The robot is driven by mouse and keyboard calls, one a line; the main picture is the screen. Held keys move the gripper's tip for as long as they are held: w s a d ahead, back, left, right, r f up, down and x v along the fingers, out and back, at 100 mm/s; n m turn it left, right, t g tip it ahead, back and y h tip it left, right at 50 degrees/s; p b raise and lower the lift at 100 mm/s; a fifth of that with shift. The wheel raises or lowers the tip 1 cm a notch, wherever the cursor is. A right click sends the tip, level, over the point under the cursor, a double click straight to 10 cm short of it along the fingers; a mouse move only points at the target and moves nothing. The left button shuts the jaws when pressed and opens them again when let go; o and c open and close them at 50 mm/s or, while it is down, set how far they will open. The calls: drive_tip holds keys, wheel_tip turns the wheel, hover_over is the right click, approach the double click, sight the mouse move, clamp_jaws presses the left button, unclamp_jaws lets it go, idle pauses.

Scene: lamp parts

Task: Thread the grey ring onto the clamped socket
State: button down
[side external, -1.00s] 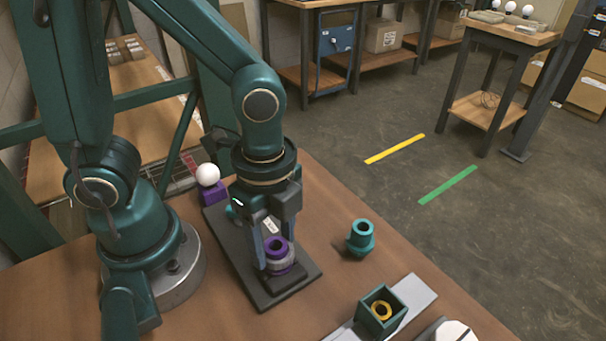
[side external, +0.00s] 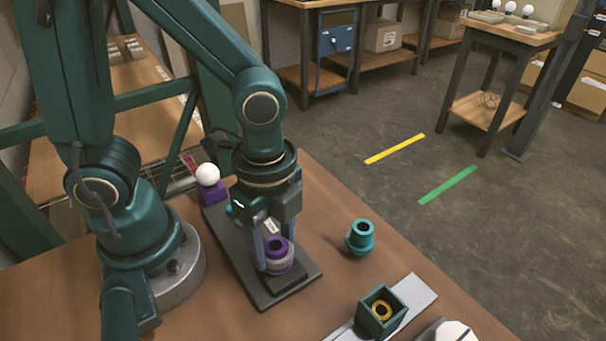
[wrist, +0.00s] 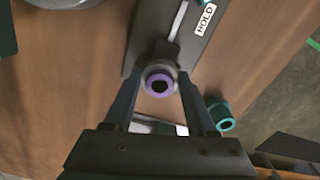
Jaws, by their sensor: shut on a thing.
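The purple socket (side external: 277,245) stands upright in the clamp on the dark base plate (side external: 306,272). The grey ring (side external: 280,265) is around the socket, below its purple rim. My gripper (side external: 276,256) points down over the clamp, with its fingers shut on the ring at either side. In the wrist view, the socket's purple rim (wrist: 159,75) and dark bore show between the fingers of my gripper (wrist: 160,80). The grey ring (wrist: 151,68) shows around that rim there. How far down the ring sits is hard to tell.
A teal flanged part (side external: 360,238) stands right of the plate. A green box (side external: 367,318) holding a yellow ring (side external: 382,309) stands by a pale grey strip (side external: 414,291) at the front. A white bulb (side external: 208,174) rests on a purple block (side external: 213,194) behind the plate.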

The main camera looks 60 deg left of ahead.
drive_tip(key=m, duration=0.6)
drive_tip(key=shift+w+f, duration=0.1)
drive_tip(key=shift+f, duration=0.05)
drive_tip(key=shift+m, duration=0.5)
drive_tip(key=m, duration=0.5)
drive_tip(key=shift+w, duration=0.1)
drive_tip(key=shift+m, duration=0.9)
drive_tip(key=m, duration=0.3)
drive_tip(key=shift+d+m, duration=0.1)
drive_tip(key=shift+m, duration=0.2)
drive_tip(key=m, duration=0.3)
